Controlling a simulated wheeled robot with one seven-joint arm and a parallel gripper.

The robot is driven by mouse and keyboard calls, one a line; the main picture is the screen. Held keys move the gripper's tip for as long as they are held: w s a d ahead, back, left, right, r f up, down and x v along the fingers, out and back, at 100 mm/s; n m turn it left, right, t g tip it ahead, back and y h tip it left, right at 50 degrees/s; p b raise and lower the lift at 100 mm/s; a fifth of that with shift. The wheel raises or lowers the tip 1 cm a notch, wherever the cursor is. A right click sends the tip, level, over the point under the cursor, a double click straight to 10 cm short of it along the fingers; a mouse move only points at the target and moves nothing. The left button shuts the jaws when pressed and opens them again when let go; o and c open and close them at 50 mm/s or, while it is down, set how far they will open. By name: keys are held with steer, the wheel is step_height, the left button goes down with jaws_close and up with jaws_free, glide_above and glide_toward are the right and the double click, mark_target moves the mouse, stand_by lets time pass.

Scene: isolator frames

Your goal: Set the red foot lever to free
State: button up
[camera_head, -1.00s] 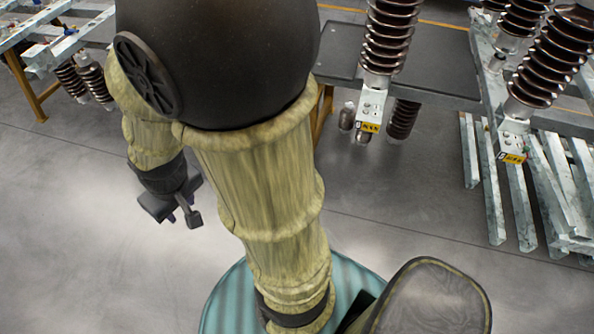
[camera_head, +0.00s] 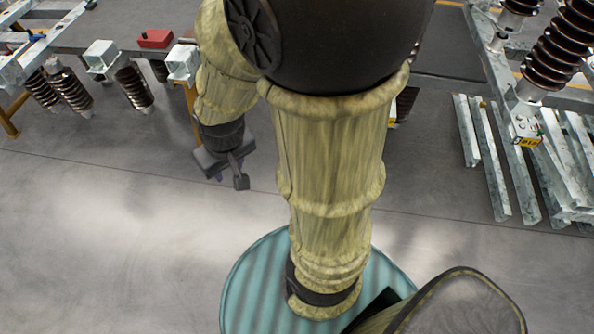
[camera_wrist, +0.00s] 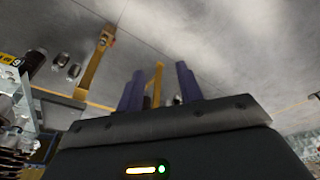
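I cannot make out a red foot lever in either view. The only clearly red thing is a small block-like object (camera_head: 155,38) on the bench at the upper left of the head view, and I cannot tell that it is a lever. My gripper (camera_head: 228,178) hangs left of my arm, above the grey floor and apart from the frames. In the wrist view its two purple fingers (camera_wrist: 160,88) stand apart with nothing between them. My arm hides the middle of the frames in the head view.
Ribbed brown insulators (camera_head: 560,50) stand on metal frames at the right, above a yellow label (camera_head: 527,140). Galvanised bars (camera_head: 497,160) lie below them. More insulators (camera_head: 70,88) hang at the left bench. The floor (camera_head: 110,230) at the lower left is clear.

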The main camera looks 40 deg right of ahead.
steer(key=shift+o, duration=0.5)
steer(key=w+d+f+m+t+h+b, duration=0.15)
steer(key=w+d+f+b, duration=0.25)
steer(key=w+f+b, duration=0.75)
steer(key=w+d+f+m+t+h+b, duration=0.1)
steer(key=w+d+f+m+t+b, duration=0.4)
steer(key=f, duration=1.1)
steer(key=w+d+f+h+b, duration=0.2)
steer(key=w+d+f+b, duration=0.2)
steer(key=w+f+b, duration=0.55)
steer(key=s+d+f+m+h+b, duration=0.1)
steer(key=s+d+f+h+b, duration=0.1)
steer(key=f+b, duration=0.6)
steer(key=s+d+f+m+t+h+b, duration=0.1)
steer(key=s+d+f+h+b, duration=0.2)
steer(key=f, duration=1.6)
steer(key=s+d+f+m+t+h+b, duration=0.1)
steer(key=s+d+f+h+b, duration=0.2)
steer(key=d+f+b, duration=0.5)
step_height(320, 180, down, 6)
steer(key=h+b, duration=0.1)
steer(key=b, duration=0.3)
steer(key=shift+d+b, duration=0.15)
steer(key=shift+b, duration=0.25)
steer(key=shift+d+m+t, duration=0.1)
steer(key=shift+m+t, duration=0.15)
